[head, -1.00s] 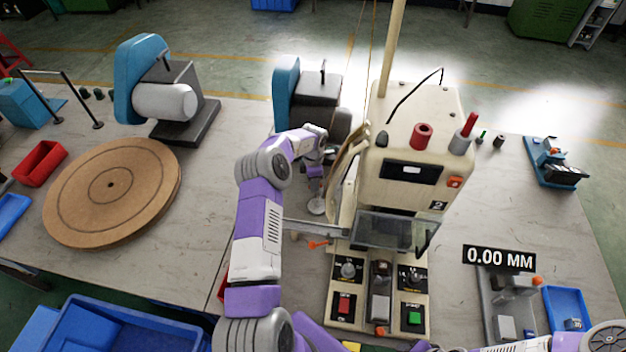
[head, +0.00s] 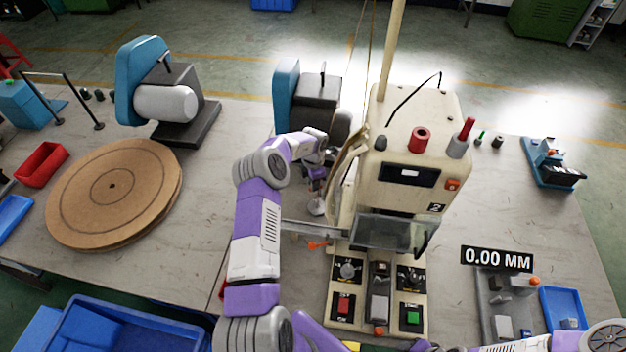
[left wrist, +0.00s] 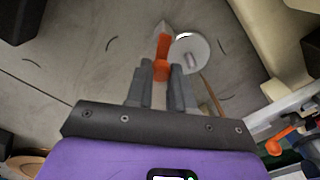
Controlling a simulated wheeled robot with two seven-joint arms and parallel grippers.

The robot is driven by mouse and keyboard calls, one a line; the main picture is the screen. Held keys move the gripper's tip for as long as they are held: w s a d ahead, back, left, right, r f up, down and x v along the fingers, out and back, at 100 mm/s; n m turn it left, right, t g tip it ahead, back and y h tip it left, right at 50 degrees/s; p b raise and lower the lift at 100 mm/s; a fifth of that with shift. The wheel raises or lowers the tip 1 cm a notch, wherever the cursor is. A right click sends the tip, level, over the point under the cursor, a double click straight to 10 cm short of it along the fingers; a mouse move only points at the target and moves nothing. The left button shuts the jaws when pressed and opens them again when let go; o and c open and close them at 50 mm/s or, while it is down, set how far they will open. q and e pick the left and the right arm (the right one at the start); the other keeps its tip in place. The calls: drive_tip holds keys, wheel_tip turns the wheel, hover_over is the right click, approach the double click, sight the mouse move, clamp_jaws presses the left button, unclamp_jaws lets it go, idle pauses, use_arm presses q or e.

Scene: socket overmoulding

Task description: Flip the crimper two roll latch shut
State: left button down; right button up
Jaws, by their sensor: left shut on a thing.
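Crimper two (head: 410,170) is the beige machine marked 2, right of centre in the head view. My left gripper (head: 317,178) is beside its left side, small and partly hidden by my arm. In the left wrist view my left gripper (left wrist: 161,80) is shut on an orange latch tab (left wrist: 163,48), with the tab sticking out past the fingertips. A pale round disc (left wrist: 190,50) with a short stud lies just right of the tab; I cannot tell whether they touch. The disc (head: 317,207) also shows in the head view. My right gripper is out of view.
A clear guard (head: 390,230) juts from the crimper's front, above its control panels. An orange lever (head: 318,245) is at its left; an orange handle (left wrist: 274,147) shows in the wrist view. A brown reel (head: 110,190) lies left on the bench.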

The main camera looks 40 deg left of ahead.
use_arm(q)
drive_tip(key=n, duration=0.1)
drive_tip(key=n+p, duration=0.1)
drive_tip(key=shift+s+d+r+n, duration=0.1)
drive_tip(key=shift+d+r+n, duration=0.05)
drive_tip(key=shift+d+n, duration=0.2)
drive_tip(key=n+p, duration=0.1)
drive_tip(key=n, duration=0.1)
drive_tip(key=d+n+p, duration=0.1)
drive_tip(key=n, duration=0.2)
drive_tip(key=shift+d+n+p, duration=0.15)
drive_tip(key=shift+d+n, duration=0.05)
drive_tip(key=shift+n, duration=0.7)
drive_tip(key=shift+d+n+p, duration=0.15)
drive_tip(key=shift+d+n, duration=0.05)
drive_tip(key=shift+n, duration=0.65)
drive_tip(key=c, duration=1)
unclamp_jaws()
